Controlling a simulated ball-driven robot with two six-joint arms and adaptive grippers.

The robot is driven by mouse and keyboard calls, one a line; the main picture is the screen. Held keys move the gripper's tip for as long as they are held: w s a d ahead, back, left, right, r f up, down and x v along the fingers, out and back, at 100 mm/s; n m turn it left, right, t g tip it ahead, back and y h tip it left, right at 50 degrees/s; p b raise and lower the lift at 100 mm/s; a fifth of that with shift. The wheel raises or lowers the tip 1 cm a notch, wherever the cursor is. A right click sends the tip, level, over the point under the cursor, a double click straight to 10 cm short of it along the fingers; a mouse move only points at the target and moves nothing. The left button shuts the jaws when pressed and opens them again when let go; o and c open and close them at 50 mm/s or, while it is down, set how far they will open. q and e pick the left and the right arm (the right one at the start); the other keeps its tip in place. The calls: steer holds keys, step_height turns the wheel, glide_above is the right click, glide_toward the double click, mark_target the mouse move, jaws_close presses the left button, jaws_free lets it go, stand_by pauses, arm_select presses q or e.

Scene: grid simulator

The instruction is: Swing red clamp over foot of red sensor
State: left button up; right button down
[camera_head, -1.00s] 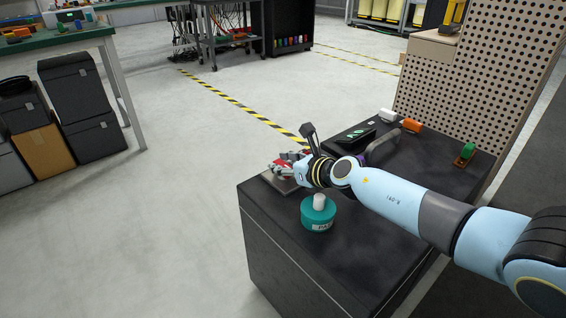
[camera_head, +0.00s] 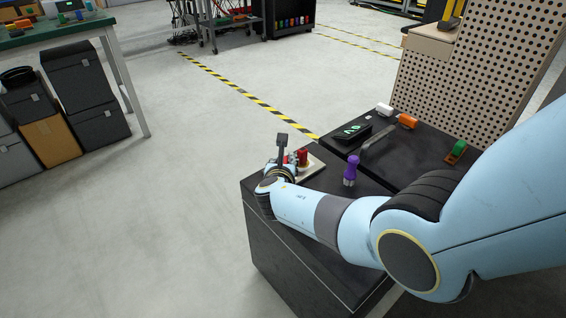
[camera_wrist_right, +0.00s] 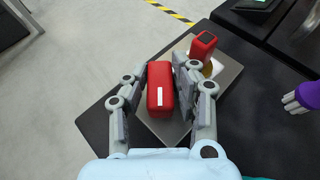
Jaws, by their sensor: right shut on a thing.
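In the right wrist view my right gripper (camera_wrist_right: 161,95) is shut on a red block-shaped piece with a white stripe, which looks like the red clamp (camera_wrist_right: 159,88). It lies over a grey metal plate (camera_wrist_right: 228,79). In the head view the red sensor (camera_head: 302,157) stands upright on the plate. My right gripper (camera_head: 287,161) is partly hidden there by its own wrist. My left gripper is not in view.
A purple-handled object (camera_head: 350,171) stands right of the plate; its purple part (camera_wrist_right: 306,91) shows in the wrist view. A dark device (camera_head: 350,132), a white piece (camera_head: 383,109), an orange piece (camera_head: 407,121) and a green piece (camera_head: 455,152) lie farther back right on the black bench.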

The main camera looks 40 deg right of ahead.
steer(key=shift+w+a+f+m+g+h+b, duration=0.1)
steer(key=shift+m+g+h+b, duration=0.25)
steer(key=shift+m+h, duration=0.15)
steer(key=shift+w+f+m+g+h+b, duration=0.1)
steer(key=shift+m+g+h+b, duration=0.3)
steer(key=shift+m, duration=0.1)
arm_select(q)
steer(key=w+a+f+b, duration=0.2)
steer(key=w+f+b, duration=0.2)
steer(key=b, duration=0.1)
arm_select(e)
steer(key=m+g+h, duration=0.2)
steer(key=m+g, duration=0.2)
steer(key=shift+s+h, duration=0.1)
steer(key=shift+h, duration=0.2)
steer(key=m+g+b, duration=0.2)
steer(key=g, duration=0.1)
steer(key=shift+r+m+h, duration=0.15)
steer(key=shift+m+h, duration=0.15)
arm_select(q)
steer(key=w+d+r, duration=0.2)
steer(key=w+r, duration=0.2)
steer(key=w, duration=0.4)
steer(key=shift+b, duration=0.3)
arm_select(e)
steer(key=shift+r, duration=0.1)
steer(key=c, duration=1.1)
jaws_free()
steer(key=shift+s, duration=0.1)
